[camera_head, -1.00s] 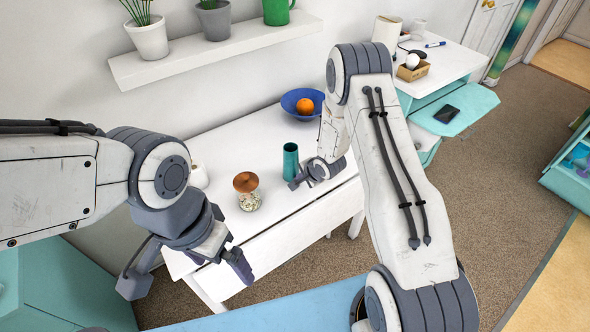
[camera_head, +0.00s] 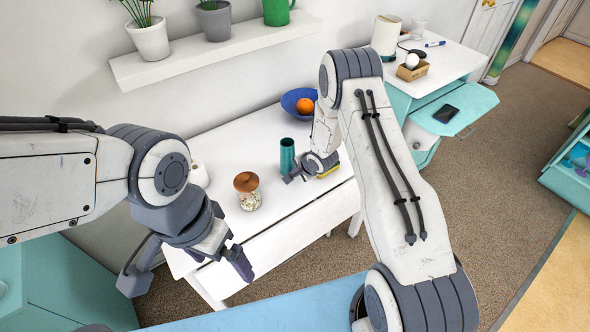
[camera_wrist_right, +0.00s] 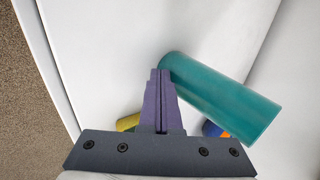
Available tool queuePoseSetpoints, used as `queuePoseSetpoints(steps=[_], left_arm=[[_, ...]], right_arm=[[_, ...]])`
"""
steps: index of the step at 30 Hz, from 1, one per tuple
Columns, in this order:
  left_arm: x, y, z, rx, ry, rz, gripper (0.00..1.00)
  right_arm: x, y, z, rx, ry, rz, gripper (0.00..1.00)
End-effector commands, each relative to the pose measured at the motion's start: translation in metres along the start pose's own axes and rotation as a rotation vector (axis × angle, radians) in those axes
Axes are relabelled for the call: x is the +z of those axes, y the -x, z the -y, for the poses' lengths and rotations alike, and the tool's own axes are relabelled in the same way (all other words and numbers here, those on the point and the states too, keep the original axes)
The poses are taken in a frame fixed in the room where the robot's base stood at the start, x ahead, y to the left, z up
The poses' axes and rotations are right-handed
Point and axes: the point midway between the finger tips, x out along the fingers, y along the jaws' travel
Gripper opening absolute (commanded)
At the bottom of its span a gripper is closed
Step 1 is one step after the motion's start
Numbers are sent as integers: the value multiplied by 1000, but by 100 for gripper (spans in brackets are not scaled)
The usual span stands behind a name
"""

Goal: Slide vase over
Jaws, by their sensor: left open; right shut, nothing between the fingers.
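The teal cylindrical vase (camera_head: 287,155) stands upright on the white table (camera_head: 225,150). In the right wrist view the vase (camera_wrist_right: 222,96) slants across the picture, right of the fingers. My right gripper (camera_head: 291,177) is shut and empty, low beside the vase on its near side. In the right wrist view its closed fingertips (camera_wrist_right: 159,74) are at one end of the vase and look to be touching it. My left gripper (camera_head: 188,278) is open and empty, in front of the table's near left edge.
A yellow item (camera_head: 328,172) lies partly hidden by my right wrist. A shelf (camera_head: 200,62) with pots hangs above.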

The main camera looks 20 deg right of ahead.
Motion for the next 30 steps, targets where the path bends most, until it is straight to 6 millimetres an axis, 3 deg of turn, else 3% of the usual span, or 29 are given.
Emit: queuePoseSetpoints(steps=[30], left_arm=[[-1,25,-2,0,0,0,100]], right_arm=[[0,-26,40,-1,0,0,0]])
